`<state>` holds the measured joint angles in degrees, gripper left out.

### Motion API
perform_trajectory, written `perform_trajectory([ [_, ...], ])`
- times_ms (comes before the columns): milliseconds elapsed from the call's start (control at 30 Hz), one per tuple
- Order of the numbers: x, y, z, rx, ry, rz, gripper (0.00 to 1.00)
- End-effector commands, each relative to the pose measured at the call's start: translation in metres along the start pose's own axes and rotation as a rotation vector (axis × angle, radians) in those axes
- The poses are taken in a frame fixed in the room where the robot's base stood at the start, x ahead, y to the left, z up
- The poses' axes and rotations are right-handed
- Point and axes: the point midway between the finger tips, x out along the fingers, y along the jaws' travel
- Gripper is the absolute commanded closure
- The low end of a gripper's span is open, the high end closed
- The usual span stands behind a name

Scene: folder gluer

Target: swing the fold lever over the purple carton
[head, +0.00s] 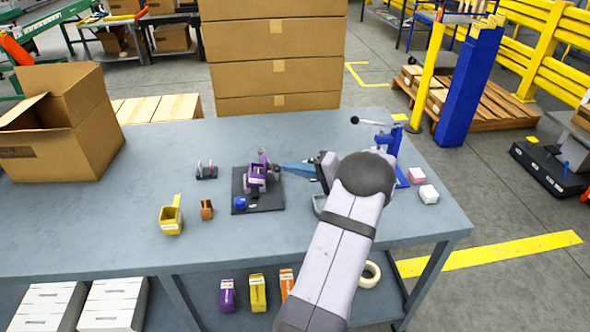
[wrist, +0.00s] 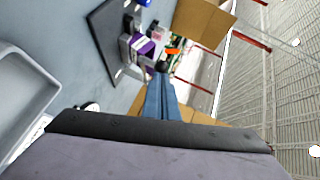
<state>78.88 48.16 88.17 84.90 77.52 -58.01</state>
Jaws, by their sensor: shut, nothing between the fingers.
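The purple carton (head: 256,181) sits in a small folding fixture on a dark base plate (head: 270,207) at the middle of the table. It also shows in the wrist view (wrist: 144,46). The fold lever (head: 264,158) stands up at the right side of the carton, with a dark round end near my fingertips. My gripper (head: 284,167) reaches in from the right, its blue fingers shut and empty. In the wrist view the fingers (wrist: 157,78) point at the fixture. I cannot tell whether they touch the lever.
A blue press (head: 394,150) with a black-knobbed handle stands right of my arm. A yellow bin (head: 171,216), a brown holder (head: 207,209) and a small dark item (head: 206,170) lie to the left.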

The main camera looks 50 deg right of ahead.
Motion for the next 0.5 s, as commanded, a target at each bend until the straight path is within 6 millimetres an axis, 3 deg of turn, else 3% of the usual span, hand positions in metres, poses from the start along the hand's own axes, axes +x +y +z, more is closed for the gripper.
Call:
perform_trajectory([
  [500,0.008,-0.003,0.015,0.019,0.088,0.020,1.00],
])
